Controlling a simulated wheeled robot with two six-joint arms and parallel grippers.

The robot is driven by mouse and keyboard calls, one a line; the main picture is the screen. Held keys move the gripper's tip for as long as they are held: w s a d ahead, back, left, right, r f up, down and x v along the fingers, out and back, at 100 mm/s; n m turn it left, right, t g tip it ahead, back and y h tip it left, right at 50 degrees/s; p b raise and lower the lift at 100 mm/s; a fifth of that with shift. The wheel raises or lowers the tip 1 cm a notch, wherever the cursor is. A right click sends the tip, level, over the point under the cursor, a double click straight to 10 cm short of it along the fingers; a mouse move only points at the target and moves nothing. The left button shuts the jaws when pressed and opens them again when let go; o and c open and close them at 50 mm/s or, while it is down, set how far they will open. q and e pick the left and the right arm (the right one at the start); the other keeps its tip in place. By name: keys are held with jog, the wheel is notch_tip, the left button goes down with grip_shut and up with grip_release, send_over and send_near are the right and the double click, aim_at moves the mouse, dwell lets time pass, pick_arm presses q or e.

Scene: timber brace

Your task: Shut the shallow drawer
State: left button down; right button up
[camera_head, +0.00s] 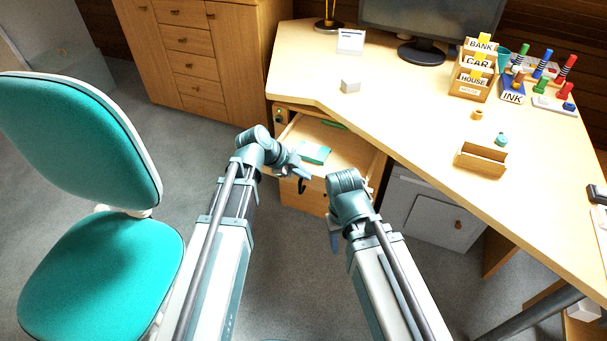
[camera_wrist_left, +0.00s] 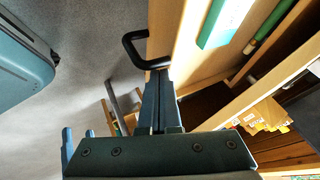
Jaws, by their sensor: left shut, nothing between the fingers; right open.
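The shallow drawer (camera_head: 345,151) is pulled out under the desk's left part. A teal booklet (camera_head: 313,152) and a green stick (camera_head: 333,124) lie in it. The booklet also shows in the left wrist view (camera_wrist_left: 224,22). My left gripper (camera_head: 304,173) is shut and empty at the drawer's front. In the left wrist view its fingertips (camera_wrist_left: 160,76) are close beside one end of a black bar handle (camera_wrist_left: 133,46); I cannot tell whether they touch. My right gripper (camera_head: 335,240) is open, lower and to the right, pointing down, partly hidden by its own arm.
The desk (camera_head: 400,120) stands above and right of the drawer. A grey cabinet (camera_head: 440,215) stands under it. A teal chair (camera_head: 90,200) is left of my arms, and a wooden chest (camera_head: 195,55) stands behind. Yellow papers (camera_wrist_left: 262,117) show in the left wrist view.

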pick_arm(q)
send_over(329, 144)
dwell(0.5)
jog(key=shift+s, duration=0.1)
